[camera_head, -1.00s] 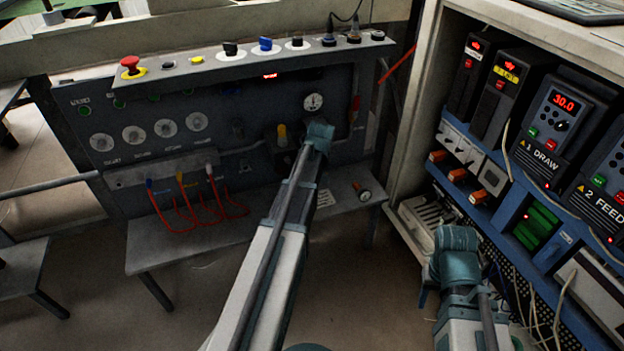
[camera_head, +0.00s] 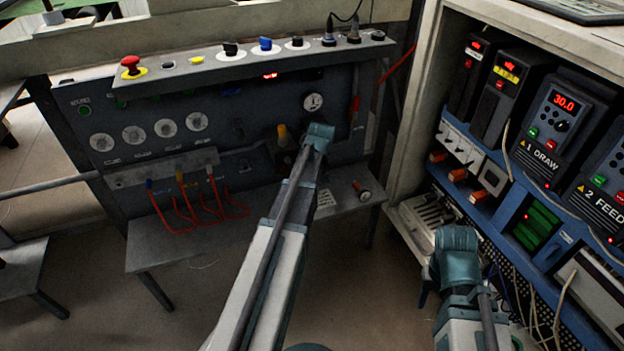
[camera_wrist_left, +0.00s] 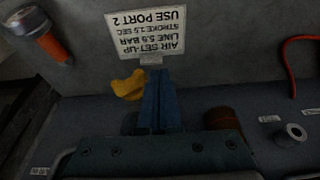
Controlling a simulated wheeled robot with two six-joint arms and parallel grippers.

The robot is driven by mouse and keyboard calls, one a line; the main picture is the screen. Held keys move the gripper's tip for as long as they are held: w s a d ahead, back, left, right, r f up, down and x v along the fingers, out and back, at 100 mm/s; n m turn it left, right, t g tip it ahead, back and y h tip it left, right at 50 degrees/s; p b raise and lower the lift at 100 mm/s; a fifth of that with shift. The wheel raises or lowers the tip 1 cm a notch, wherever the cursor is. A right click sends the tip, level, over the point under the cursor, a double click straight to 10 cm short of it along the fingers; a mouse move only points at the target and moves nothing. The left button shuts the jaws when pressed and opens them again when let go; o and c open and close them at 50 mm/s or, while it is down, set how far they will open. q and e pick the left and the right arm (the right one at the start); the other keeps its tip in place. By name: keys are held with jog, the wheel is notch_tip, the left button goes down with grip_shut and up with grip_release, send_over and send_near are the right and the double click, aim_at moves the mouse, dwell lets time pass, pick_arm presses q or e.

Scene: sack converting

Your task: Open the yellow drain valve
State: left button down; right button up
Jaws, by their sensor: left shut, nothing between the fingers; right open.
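A yellow lever-like handle (camera_wrist_left: 130,87), the drain valve, shows in the left wrist view just left of my left gripper's fingertips. My left gripper (camera_wrist_left: 157,85) is shut with nothing between its blue fingers, right beside the handle. I cannot tell whether they touch. In the head view my left wrist is up against the dark panel and hides its own fingers. A yellow-orange part (camera_head: 282,134) shows on the panel left of that wrist; I cannot tell whether it belongs to the valve. My right gripper (camera_head: 425,288) is open, low in front of the cabinet, mostly hidden by its wrist.
A printed air set-up sign (camera_wrist_left: 140,28) and an orange-ended cylinder (camera_wrist_left: 48,40) are close to my left gripper. A brown-red cylinder (camera_wrist_left: 222,121) stands to its right. Red hoses (camera_head: 190,211) loop over the bench (camera_head: 190,243). The drive cabinet (camera_head: 418,95) bounds the right side.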

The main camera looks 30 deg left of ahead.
pick_arm(q)
jog(key=shift+w+d, duration=0.1)
jog(key=shift+w+d+r, duration=0.25)
jog(key=shift+w+d, duration=0.2)
jog(key=shift+w, duration=0.15)
jog(key=shift+r+p, duration=0.1)
jog(key=shift+p, duration=0.25)
jog(key=shift+d+r, duration=0.1)
jog(key=shift+r, duration=0.1)
jog(key=p+v, duration=1.3)
jog(key=shift+s+a, duration=0.35)
jog(key=shift+s, duration=0.05)
jog(key=shift+r, duration=0.15)
